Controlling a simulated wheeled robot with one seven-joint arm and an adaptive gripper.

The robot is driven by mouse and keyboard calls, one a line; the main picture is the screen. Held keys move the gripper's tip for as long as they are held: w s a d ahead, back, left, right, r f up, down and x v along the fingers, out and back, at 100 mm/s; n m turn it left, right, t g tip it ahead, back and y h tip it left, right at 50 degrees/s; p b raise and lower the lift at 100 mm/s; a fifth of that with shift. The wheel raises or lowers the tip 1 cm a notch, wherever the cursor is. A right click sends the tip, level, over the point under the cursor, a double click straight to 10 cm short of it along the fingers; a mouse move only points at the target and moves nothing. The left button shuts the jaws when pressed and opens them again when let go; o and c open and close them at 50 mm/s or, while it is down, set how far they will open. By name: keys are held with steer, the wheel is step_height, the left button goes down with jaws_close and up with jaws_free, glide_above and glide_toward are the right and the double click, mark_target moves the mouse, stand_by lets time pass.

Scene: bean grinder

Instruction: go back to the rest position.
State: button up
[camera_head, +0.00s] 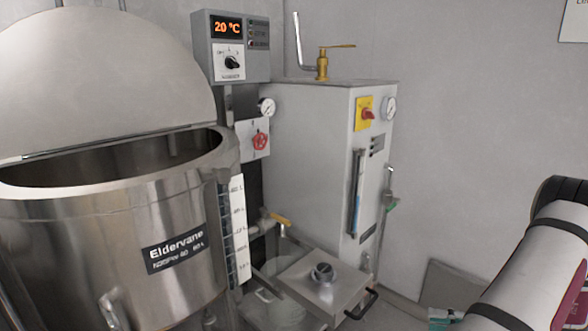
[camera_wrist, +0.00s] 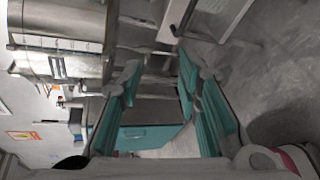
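My arm shows at the lower right in the head view, white with dark bands. A teal part of my gripper (camera_head: 442,319) is cut off at the bottom edge there. In the wrist view the two teal fingers of my gripper (camera_wrist: 158,78) stand apart with a gap between them. I see nothing held between the fingertips. A teal flat piece lies lower between the fingers; I cannot tell what it is.
A steel kettle (camera_head: 110,240) with its lid raised stands at the left. A control box (camera_head: 232,48) reads 20 °C. A grey boiler cabinet (camera_head: 305,160) stands behind a lidded metal box (camera_head: 322,288) with a black handle. Bare wall lies right of the cabinet.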

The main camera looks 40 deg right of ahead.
steer(key=w+a+r+n+g+y, duration=0.5)
steer(key=w+a+r+n+g, duration=0.4)
steer(key=w+a+r+n, duration=0.8)
steer(key=a+r+n+g+h, duration=0.1)
steer(key=a+r+n+g, duration=0.1)
steer(key=a+r+n, duration=0.4)
steer(key=a+r+n+g+h, duration=0.1)
steer(key=a+r+n+g, duration=0.1)
steer(key=a+n, duration=0.35)
steer(key=s+a+r+n+h, duration=0.1)
steer(key=s+a+n+h, duration=0.7)
steer(key=s+a+n, duration=0.8)
step_height(320, 180, up, 25)
steer(key=w+d+n+t+p, duration=0.1)
steer(key=d+n+t+p, duration=0.1)
steer(key=p, duration=2.1)
steer(key=shift+w+n+t, duration=0.25)
steer(key=shift+n+t, duration=0.1)
steer(key=shift+t, duration=0.25)
